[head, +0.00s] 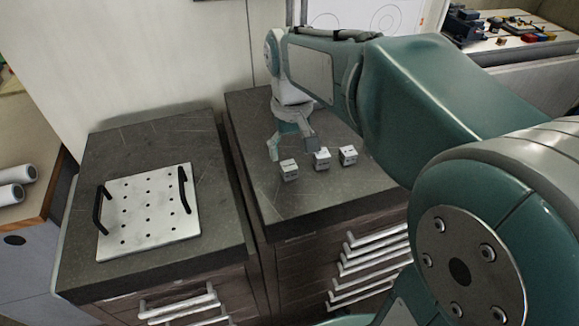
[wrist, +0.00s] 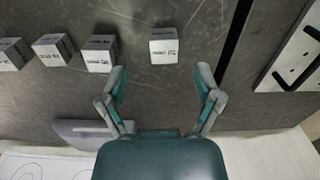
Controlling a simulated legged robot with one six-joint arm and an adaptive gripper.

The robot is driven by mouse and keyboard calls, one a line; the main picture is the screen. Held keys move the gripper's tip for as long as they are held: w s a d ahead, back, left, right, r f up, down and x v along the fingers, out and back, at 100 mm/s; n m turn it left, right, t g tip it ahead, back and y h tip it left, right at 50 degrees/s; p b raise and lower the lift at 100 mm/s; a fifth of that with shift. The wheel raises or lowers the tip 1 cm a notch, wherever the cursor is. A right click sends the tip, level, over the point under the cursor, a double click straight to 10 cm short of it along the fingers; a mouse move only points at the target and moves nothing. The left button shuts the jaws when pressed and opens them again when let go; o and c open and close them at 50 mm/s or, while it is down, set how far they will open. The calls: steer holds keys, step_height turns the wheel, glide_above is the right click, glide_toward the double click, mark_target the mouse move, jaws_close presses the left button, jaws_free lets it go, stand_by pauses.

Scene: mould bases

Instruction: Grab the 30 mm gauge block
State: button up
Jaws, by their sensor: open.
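Several small grey blocks with dark lettering stand in a row on the dark worktop. The lettering is too small to read surely, so I cannot tell which is the 30 mm one. In the wrist view one block (wrist: 164,46) lies ahead, between the lines of my open fingers; another block (wrist: 99,53) is just left of the left fingertip. Two more blocks (wrist: 52,50) (wrist: 10,52) are farther left. The head view shows three blocks (head: 289,170) (head: 322,160) (head: 348,155). My gripper (head: 293,151) is open and empty behind the leftmost of these; it also shows in the wrist view (wrist: 160,76).
A light plate with holes and two black handles (head: 150,218) lies on the left cabinet top. A narrow gap separates the two cabinets. A flat grey piece (wrist: 85,130) lies near the wall. The worktop (head: 285,205) in front of the blocks is clear.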

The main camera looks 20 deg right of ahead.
mark_target(288, 165)
steer(key=f, duration=0.3)
steer(key=a+f, duration=0.1)
steer(key=shift+w+f, duration=0.25)
steer(key=shift+f, duration=0.05)
steer(key=shift+d+f, duration=0.3)
steer(key=c, duration=0.6)
steer(key=shift+a, duration=0.1)
jaws_close()
